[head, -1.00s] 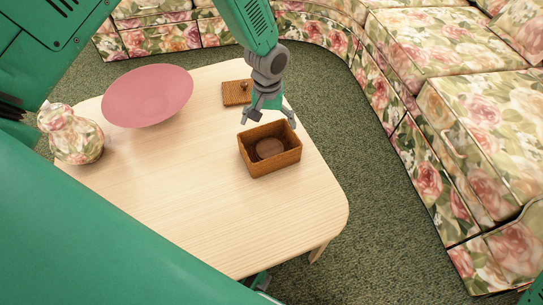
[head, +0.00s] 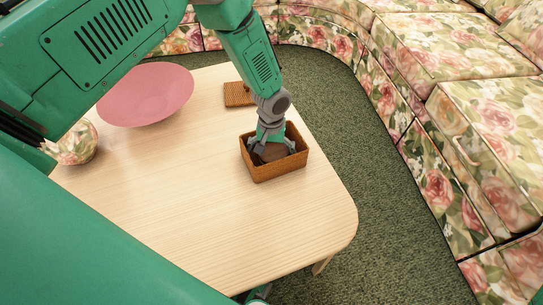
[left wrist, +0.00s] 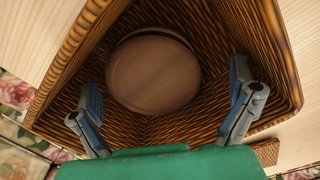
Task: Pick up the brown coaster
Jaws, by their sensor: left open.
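The brown coaster (left wrist: 153,72) is a round, flat disc lying inside a brown wicker basket (left wrist: 225,25), as the left wrist view shows. In the head view the basket (head: 282,173) stands on the table, and the coaster (head: 275,152) shows partly behind my gripper. My left gripper (head: 272,148) is open and reaches down into the basket. In the left wrist view its two fingers (left wrist: 165,118) are spread wide near the basket walls, with the coaster beyond and between them, and nothing is held. My right gripper is not clearly visible.
The pale wooden table (head: 200,215) is largely clear at the front. A pink bowl (head: 146,95), a floral vase (head: 78,145) and a wicker lid (head: 238,95) stand around the back and left. A floral sofa (head: 480,130) lies beyond the right edge.

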